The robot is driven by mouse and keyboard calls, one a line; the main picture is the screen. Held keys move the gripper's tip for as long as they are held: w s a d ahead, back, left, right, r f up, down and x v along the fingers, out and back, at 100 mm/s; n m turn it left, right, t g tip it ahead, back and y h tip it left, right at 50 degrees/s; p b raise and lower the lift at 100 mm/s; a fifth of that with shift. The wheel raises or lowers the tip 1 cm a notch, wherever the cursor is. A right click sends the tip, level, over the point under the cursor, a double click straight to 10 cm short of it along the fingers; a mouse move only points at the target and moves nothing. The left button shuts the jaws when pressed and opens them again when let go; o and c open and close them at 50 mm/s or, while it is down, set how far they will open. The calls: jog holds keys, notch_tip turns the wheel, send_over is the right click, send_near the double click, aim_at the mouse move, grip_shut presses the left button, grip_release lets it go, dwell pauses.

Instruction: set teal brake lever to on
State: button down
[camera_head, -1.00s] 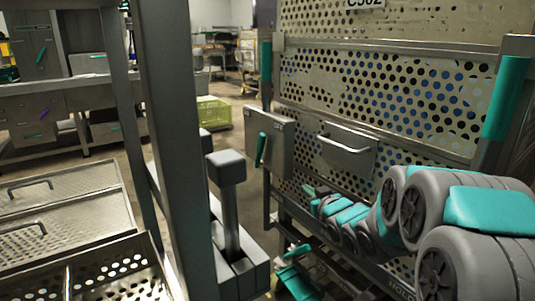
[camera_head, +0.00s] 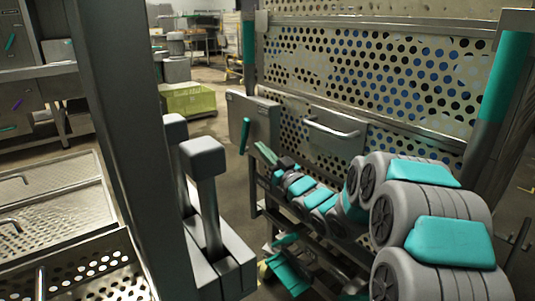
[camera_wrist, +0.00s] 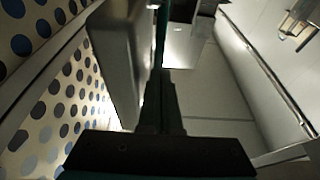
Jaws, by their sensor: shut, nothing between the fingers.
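The teal brake lever (camera_head: 245,136) stands close to upright on the face of a grey metal box (camera_head: 262,120) at the left edge of the perforated cart. In the wrist view the teal lever (camera_wrist: 161,25) is a thin upright strip straight beyond the fingertips, beside the dark box side. My gripper (camera_head: 262,152) is shut and empty, just right of and below the lever in the head view. Its dark closed fingers also show in the wrist view (camera_wrist: 166,75). I cannot tell whether the fingertips touch the lever.
The perforated cart panel (camera_head: 400,85) with a bar handle (camera_head: 335,130) rises close behind my arm. Grey block-topped levers (camera_head: 204,160) and a dark post (camera_head: 125,130) stand to the left. A yellow-green crate (camera_head: 188,99) sits on the floor behind.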

aim_at(247, 132)
jog(key=shift+x, duration=2.65)
jog(key=shift+p, duration=0.3)
